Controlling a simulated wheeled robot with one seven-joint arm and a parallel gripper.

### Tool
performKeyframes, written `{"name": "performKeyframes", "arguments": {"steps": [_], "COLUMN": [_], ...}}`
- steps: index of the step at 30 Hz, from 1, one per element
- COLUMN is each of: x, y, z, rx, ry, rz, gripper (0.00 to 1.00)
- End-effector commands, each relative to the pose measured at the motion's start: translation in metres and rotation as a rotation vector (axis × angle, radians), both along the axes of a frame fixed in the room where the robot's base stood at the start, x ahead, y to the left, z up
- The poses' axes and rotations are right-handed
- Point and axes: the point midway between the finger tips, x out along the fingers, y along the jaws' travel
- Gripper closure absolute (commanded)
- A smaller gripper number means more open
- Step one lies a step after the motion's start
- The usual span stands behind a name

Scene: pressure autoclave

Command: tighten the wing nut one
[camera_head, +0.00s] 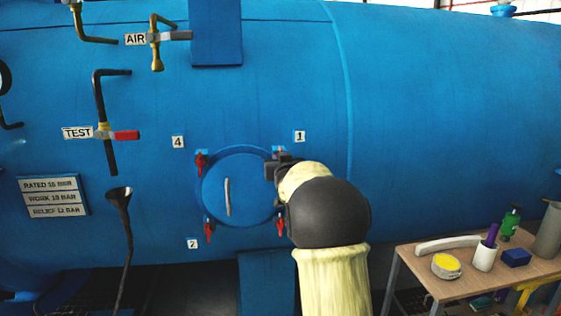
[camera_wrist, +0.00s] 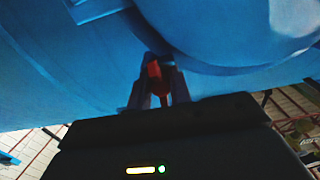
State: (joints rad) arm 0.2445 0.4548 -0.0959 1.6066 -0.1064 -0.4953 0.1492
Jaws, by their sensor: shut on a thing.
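Wing nut one is the red nut (camera_wrist: 156,78) in the wrist view, at the edge of the round blue hatch. My gripper (camera_wrist: 155,92) is shut on it, with a dark finger on each side. In the head view my gripper (camera_head: 274,166) is at the hatch's upper right, below the label 1 (camera_head: 300,136), and my arm hides the nut there. The round blue hatch door (camera_head: 240,188) lies against the vessel, with a pale vertical handle (camera_head: 227,197). Other red wing nuts show at its upper left (camera_head: 201,163), lower left (camera_head: 209,232) and lower right (camera_head: 281,228).
A wooden table (camera_head: 430,262) at the lower right holds a yellow-topped tin (camera_head: 446,266), a white cup (camera_head: 485,257), a blue block (camera_head: 516,257) and a green bottle (camera_head: 510,223). A TEST valve (camera_head: 104,132) and funnel pipe (camera_head: 121,220) are to the left.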

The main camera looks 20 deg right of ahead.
Motion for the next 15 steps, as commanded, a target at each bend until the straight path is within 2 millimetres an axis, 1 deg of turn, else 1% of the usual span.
{"name": "performKeyframes", "arguments": {"steps": [1, 10, 11, 13, 14, 15], "x": [0.0001, 0.0002, 0.0002, 0.0002, 0.0002, 0.0001], "y": [0.0005, 0.0006, 0.0006, 0.0005, 0.0005, 0.0004], "z": [-0.0057, -0.0062, -0.0062, -0.0056, -0.0051, -0.0045], "rx": [0.006, 0.007, 0.007, 0.006, 0.006, 0.005], "ry": [0.011, 0.011, 0.011, 0.011, 0.010, 0.008], "rz": [0.000, 0.000, 0.000, 0.000, 0.000, 0.000], "gripper": [1.00, 1.00, 0.74, 0.60, 0.58, 0.58]}}
